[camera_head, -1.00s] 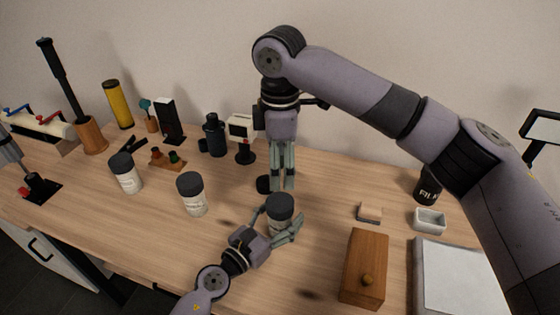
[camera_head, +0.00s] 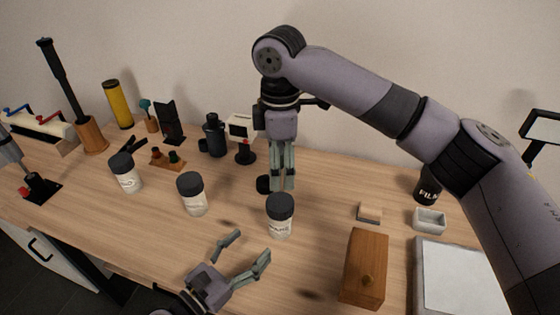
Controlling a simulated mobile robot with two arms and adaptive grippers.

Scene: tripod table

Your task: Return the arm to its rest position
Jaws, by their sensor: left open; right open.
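My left gripper (camera_head: 248,252) is open and empty over the front of the table. Its fingers are apart from the nearest jar (camera_head: 280,218), a white jar with a dark lid that stands upright. My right gripper (camera_head: 283,186) hangs pointing down behind that jar, its long fingers close together in this view. A small dark round thing sits beside its fingertips. I cannot tell whether the fingertips touch the table or that thing. Two more white jars with dark lids, one (camera_head: 192,194) in the middle and one (camera_head: 126,173) to the left, stand upright.
A wooden box (camera_head: 364,268) with a knob, a white tray-like pad (camera_head: 455,280), a small white dish (camera_head: 429,220) and a black film can (camera_head: 427,188) stand to the right. Several items line the back left. The wooden table (camera_head: 120,215) is clear at front left.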

